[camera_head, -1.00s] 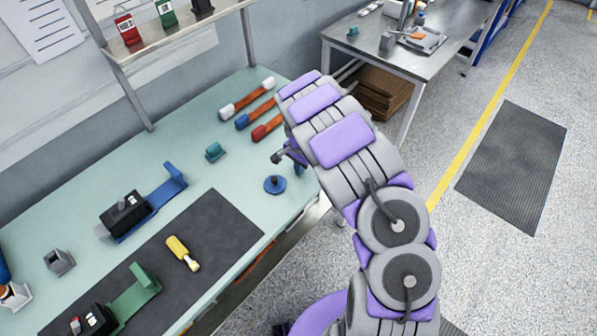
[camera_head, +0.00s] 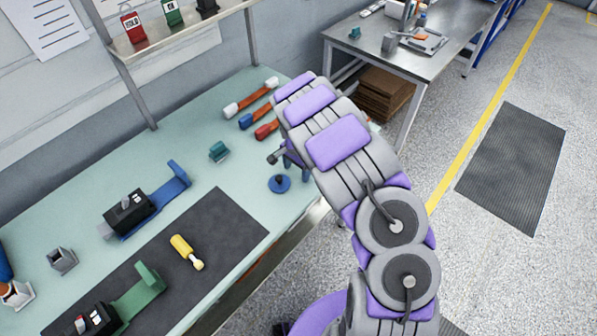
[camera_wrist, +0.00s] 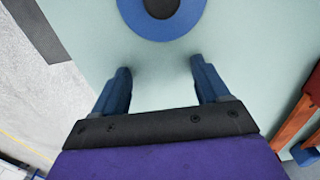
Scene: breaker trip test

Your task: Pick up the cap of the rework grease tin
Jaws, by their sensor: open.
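A round blue disc with a dark knob on top, which looks like the cap (camera_head: 279,184), lies flat on the pale green bench (camera_head: 215,100). In the wrist view the blue disc (camera_wrist: 160,32) is at the top edge, partly cut off, just beyond my fingertips and centred between them. My gripper (camera_wrist: 160,68) is open, its two blue fingers apart with only bare bench between them. In the head view my gripper is mostly hidden behind my arm, just right of the disc. I cannot tell which thing is the grease tin.
Red, orange and blue-ended handles (camera_head: 252,97) lie behind my gripper. A small teal block (camera_head: 219,151) is left of the disc. A dark mat (camera_head: 222,229) holds a yellow-handled tool (camera_head: 186,251). Breakers with blue (camera_head: 168,186) and green (camera_head: 140,290) levers stand farther left.

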